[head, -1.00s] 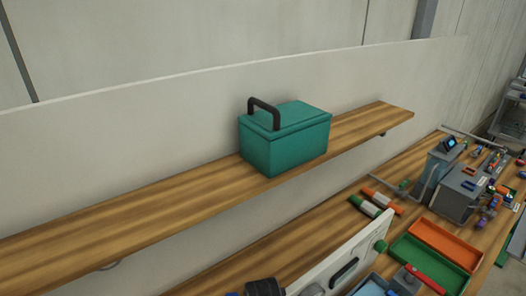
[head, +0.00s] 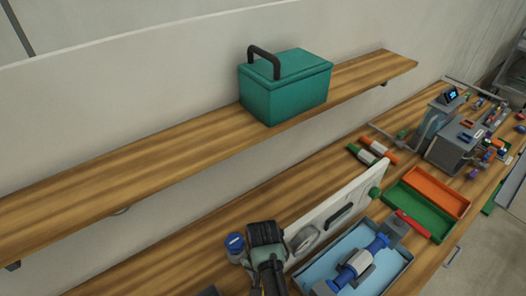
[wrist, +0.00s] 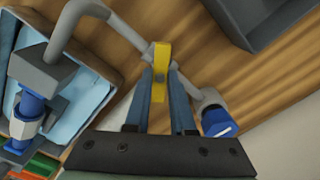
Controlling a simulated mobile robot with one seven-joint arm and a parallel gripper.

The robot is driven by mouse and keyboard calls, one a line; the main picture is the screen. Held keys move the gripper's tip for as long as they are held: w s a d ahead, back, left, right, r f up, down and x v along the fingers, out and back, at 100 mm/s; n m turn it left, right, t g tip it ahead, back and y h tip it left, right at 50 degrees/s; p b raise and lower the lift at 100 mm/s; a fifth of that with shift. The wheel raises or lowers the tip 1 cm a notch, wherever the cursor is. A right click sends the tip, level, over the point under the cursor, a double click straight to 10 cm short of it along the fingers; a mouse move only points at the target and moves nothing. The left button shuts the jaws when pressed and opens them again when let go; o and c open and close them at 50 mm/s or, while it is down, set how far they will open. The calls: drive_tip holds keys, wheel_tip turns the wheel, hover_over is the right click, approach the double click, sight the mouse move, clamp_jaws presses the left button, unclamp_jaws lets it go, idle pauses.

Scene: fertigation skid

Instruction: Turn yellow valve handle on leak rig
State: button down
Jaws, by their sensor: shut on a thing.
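The yellow valve handle (wrist: 159,56) is a short flat bar in the wrist view, set on a grey bent pipe (wrist: 123,32). My gripper (wrist: 160,77) is shut on it, with one blue-grey finger on each side of the handle. The pipe ends at a blue cap (wrist: 217,122) on the right, which also seems to show in the head view (head: 235,242). In the head view my arm hides the handle and the fingertips.
A tray (head: 399,262) with a blue-and-white fitting (head: 357,262) stands beside the rig. A white panel (head: 330,216) stands upright behind. A teal box (head: 285,90) sits on the shelf (head: 180,142) above. A dark tray (wrist: 262,22) lies on the bench in the wrist view.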

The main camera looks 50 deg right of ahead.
drive_tip(key=n+p, duration=0.1)
drive_tip(key=n, duration=0.4)
drive_tip(key=shift+r+n, duration=0.1)
drive_tip(key=shift+n, duration=0.2)
drive_tip(key=n+p, duration=0.1)
drive_tip(key=n, duration=0.3)
drive_tip(key=shift+n, duration=0.4)
drive_tip(key=shift+w, duration=0.1)
drive_tip(key=c, duration=0.8)
unclamp_jaws()
drive_tip(key=shift+o, duration=0.2)
wheel_tip(320, 180, up, 13)
drive_tip(key=b, duration=0.2)
